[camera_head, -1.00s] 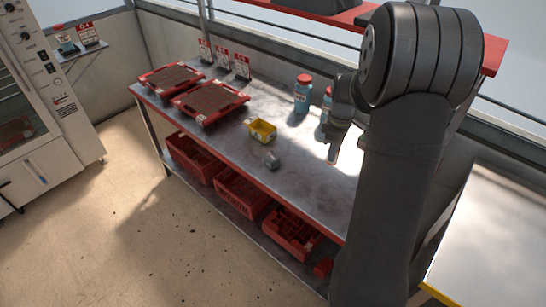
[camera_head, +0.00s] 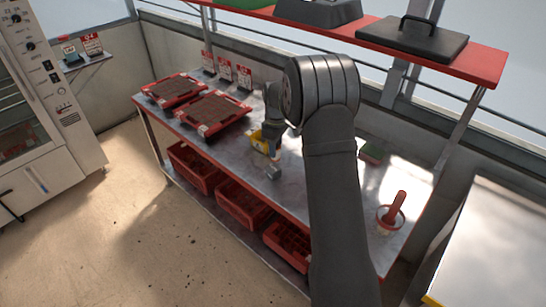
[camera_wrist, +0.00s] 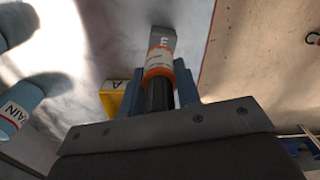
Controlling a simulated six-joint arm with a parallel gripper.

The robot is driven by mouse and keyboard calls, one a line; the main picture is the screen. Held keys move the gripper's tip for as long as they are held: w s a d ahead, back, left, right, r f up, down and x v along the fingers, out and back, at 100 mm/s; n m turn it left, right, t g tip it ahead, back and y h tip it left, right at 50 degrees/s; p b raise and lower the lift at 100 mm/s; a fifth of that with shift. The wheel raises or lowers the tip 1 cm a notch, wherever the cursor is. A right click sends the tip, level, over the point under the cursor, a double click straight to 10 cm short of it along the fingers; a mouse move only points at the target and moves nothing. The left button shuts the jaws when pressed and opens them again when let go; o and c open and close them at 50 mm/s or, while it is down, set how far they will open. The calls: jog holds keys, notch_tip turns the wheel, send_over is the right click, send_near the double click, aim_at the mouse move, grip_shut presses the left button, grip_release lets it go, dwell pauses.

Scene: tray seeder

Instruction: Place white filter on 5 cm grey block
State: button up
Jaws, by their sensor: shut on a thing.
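My gripper (camera_head: 272,148) is over the workbench, just behind and above the grey block (camera_head: 273,172). In the wrist view my gripper (camera_wrist: 157,88) has its blue fingers shut on a small white cylinder with orange bands (camera_wrist: 160,58), which I take for the white filter. A dark part shows between the fingers. The grey block (camera_wrist: 163,34) shows directly beyond the filter's end, overlapped by it. I cannot tell whether the filter touches the block.
Two red trays of soil (camera_head: 210,128) are at the left. A red-handled tool (camera_head: 394,210) is at the right. Blue bottles (camera_wrist: 14,116) show in the wrist view.

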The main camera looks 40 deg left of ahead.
jog(key=shift+s+a+f, duration=0.2)
jog(key=shift+a+f, duration=0.2)
jog(key=shift+a, duration=0.05)
jog(key=shift+f, duration=1.9)
jog(key=shift+f, duration=0.15)
jog(key=o, duration=1)
jog(key=shift+c, duration=0.2)
notch_tip(320, 180, up, 12)
jog(key=shift+r, duration=0.2)
